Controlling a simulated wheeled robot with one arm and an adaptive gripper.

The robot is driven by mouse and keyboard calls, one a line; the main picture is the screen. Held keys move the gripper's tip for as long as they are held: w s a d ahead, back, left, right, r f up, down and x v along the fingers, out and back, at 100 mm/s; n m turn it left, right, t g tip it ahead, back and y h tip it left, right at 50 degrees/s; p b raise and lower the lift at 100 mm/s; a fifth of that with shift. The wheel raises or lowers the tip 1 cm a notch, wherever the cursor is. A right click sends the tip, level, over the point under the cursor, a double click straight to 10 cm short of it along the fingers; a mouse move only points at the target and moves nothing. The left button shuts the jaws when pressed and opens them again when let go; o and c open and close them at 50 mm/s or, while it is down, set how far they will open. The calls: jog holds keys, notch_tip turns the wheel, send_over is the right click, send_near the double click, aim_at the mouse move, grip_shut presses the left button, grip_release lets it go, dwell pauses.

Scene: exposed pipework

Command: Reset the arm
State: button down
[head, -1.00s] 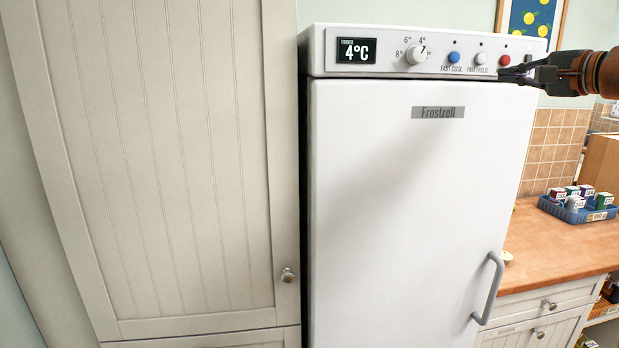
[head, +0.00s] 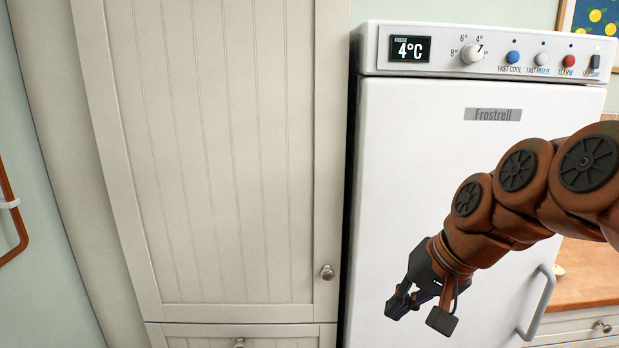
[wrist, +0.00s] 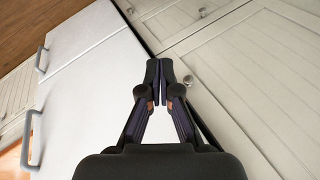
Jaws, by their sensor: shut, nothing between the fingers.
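My gripper (head: 397,304) hangs low in front of the white fridge (head: 400,170) in the head view, pointing down and to the left. My brown arm reaches in from the right edge and covers part of the fridge door. In the wrist view my gripper (wrist: 159,72) has its fingertips together with nothing between them. The fridge door is closed, and its grey handle (head: 541,303) is to the right of my gripper. The fridge display (head: 409,49) reads 4°C.
A tall cream cupboard (head: 215,150) with a round knob (head: 327,272) stands left of the fridge, its door closed. A wooden counter (head: 585,275) lies to the right. A brown rail (head: 12,210) is on the wall at the far left.

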jog(key=s+d+f+n+g+h, duration=0.1)
jog(key=s+d+f+g+h, duration=0.1)
jog(key=s+f, duration=0.5)
jog(key=s+d+f+n+g+h, duration=0.2)
jog(key=s+f, duration=0.6)
jog(key=s, duration=0.6)
jog(key=shift+d+f+g, duration=0.2)
jog(key=shift+f+g, duration=0.05)
jog(key=shift+g, duration=0.25)
